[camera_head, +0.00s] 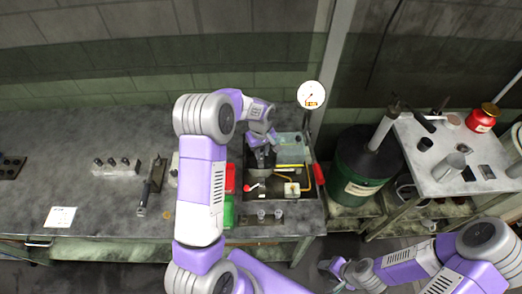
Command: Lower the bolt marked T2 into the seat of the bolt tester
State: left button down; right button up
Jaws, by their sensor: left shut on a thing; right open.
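My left gripper (263,158) points down over the equipment at the bench's back right. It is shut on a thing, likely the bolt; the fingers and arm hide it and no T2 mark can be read. The bolt tester appears to be the unit under and beside this gripper, with a dark tray (262,202) and a round white gauge (311,94) on a post. Its seat cannot be made out, so I cannot tell whether the held thing touches it. My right gripper (338,272) is open and empty, low at the front, away from the bench.
Several dark bolts stand in a rack (117,168) on the left of the bench. Red (230,178) and green (228,214) bins sit beside my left arm. A dark green drum (357,168) and a side table (446,185) stand at right.

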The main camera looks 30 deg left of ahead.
pick_arm(q)
jog(key=shift+f, duration=0.15)
jog(key=c, duration=0.8)
grip_release()
jog(key=shift+c, duration=0.2)
notch_tip(320, 180, up, 8)
jog(key=shift+a+f, duration=0.1)
jog(key=shift+f, duration=0.1)
